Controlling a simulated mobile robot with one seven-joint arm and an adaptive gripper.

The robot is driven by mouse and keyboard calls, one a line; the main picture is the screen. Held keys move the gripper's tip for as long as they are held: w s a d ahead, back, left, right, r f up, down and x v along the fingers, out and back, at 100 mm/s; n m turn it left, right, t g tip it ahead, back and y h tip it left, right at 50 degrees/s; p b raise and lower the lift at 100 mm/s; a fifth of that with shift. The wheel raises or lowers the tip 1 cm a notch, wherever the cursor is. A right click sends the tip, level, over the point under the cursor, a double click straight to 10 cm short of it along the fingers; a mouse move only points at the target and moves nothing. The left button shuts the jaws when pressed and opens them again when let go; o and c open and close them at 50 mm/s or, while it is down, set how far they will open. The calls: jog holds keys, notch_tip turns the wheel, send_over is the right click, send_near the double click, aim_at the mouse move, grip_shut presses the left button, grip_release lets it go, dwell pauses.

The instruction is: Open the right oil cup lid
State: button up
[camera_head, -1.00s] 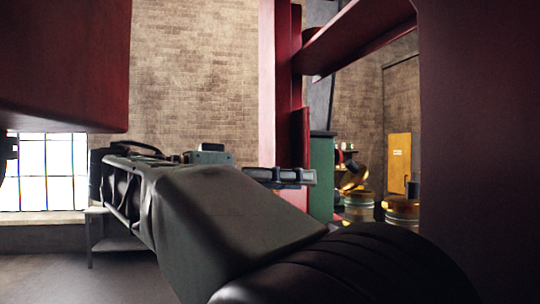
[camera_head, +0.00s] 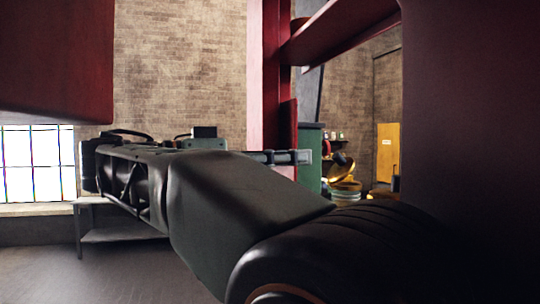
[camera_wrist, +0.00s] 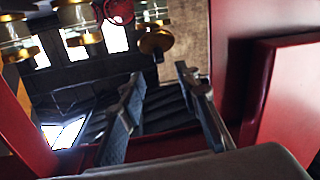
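Brass oil cups stand right of centre in the head view. The nearer-left cup (camera_head: 346,192) has a tilted, raised brass lid (camera_head: 342,173). Another cup (camera_head: 383,193) is partly hidden by a dark red post. In the wrist view several glass-and-brass cups line the top edge, apparently upside down, including a middle cup (camera_wrist: 78,22) and a right cup (camera_wrist: 152,12) with a brass disc (camera_wrist: 155,40) by it. I cannot tell which is the task's right cup. My gripper (camera_head: 305,157) is left of the cups; its fingers (camera_wrist: 160,76) are apart with nothing between them.
The large dark red post (camera_head: 460,130) fills the right side, and a red upright (camera_head: 268,80) with a slanting beam (camera_head: 340,30) stands behind my gripper. A green cabinet (camera_head: 310,155) is beside the cups. A red panel (camera_wrist: 290,100) is close at right in the wrist view.

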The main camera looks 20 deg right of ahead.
aim_at(334, 156)
jog(key=d, duration=0.2)
jog(key=d+p, duration=0.1)
jog(key=d, duration=0.2)
jog(key=w+d+p, duration=0.1)
jog(key=d, duration=0.1)
jog(key=shift+d+r, duration=0.15)
jog(key=shift+d, duration=0.6)
grip_shut()
